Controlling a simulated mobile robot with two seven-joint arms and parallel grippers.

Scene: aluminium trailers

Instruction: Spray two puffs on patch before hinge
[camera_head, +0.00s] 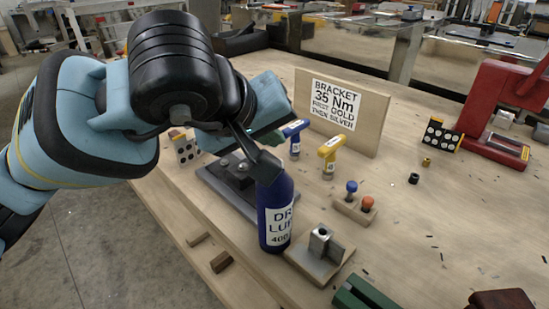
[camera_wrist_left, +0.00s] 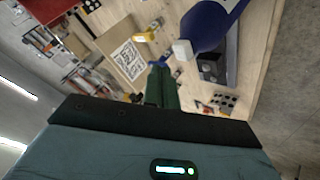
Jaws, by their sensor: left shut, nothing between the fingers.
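A dark blue spray can (camera_head: 275,215) with a white "DR… LU…" label stands upright near the bench's front edge in the head view. Its upper part is partly hidden by my left arm. In the left wrist view the blue can (camera_wrist_left: 208,24) shows with a pale cap. A small metal block on a wooden base (camera_head: 318,262) sits right of the can. I cannot identify the patch or hinge.
A dark plate (camera_head: 215,180) lies behind the can. A yellow-topped tool (camera_head: 328,152), a blue-topped tool (camera_head: 294,136) and a wooden block with blue and orange knobs (camera_head: 354,208) stand nearby. A bracket sign (camera_head: 340,108) is behind. The bench's right middle (camera_head: 430,225) is mostly clear.

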